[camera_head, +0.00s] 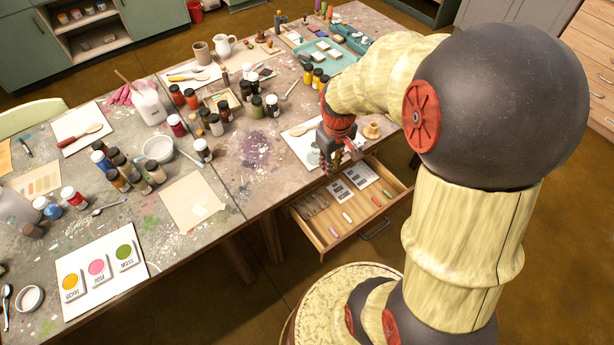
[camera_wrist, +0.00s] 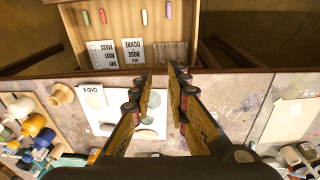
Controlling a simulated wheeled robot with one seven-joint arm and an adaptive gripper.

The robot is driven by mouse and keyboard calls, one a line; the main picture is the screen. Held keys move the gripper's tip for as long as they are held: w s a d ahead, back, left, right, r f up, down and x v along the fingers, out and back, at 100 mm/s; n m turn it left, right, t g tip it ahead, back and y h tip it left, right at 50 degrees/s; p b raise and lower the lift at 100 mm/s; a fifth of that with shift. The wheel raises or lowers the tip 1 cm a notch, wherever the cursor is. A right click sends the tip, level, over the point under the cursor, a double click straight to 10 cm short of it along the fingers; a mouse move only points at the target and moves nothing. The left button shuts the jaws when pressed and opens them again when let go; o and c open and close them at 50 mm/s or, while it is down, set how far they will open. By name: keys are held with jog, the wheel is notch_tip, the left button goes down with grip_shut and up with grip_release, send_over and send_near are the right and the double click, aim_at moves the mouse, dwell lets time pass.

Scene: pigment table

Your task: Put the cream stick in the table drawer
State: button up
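A pale, cream-white stick (camera_head: 347,218) lies in the open table drawer (camera_head: 322,247), towards its front. It also shows in the wrist view (camera_wrist: 144,17), lying apart from the other sticks. My gripper (camera_head: 330,160) is above the table edge, beside the drawer's back end. In the wrist view my gripper (camera_wrist: 160,76) has its two fingers spread apart, with nothing between them. The cream stick is well beyond the fingertips and not touched.
A lilac stick (camera_head: 333,231), a coral stick (camera_head: 376,201) and a green stick (camera_head: 388,194) also lie in the drawer, with printed cards (camera_head: 361,175). A white card (camera_wrist: 112,118) lies under my gripper. Several paint bottles crowd the table (camera_head: 258,190).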

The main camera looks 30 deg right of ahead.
jog(key=s+a+r+t, duration=0.2)
jog(key=s+a+r, duration=0.3)
jog(key=a+r, duration=0.2)
jog(key=s+a+r+t, duration=0.2)
jog(key=s+a+r, duration=0.4)
jog(key=r, duration=0.6)
jog(key=shift+s+a+r+m+t+y, duration=0.3)
jog(key=shift+a+m, duration=0.1)
jog(key=shift+a, duration=0.85)
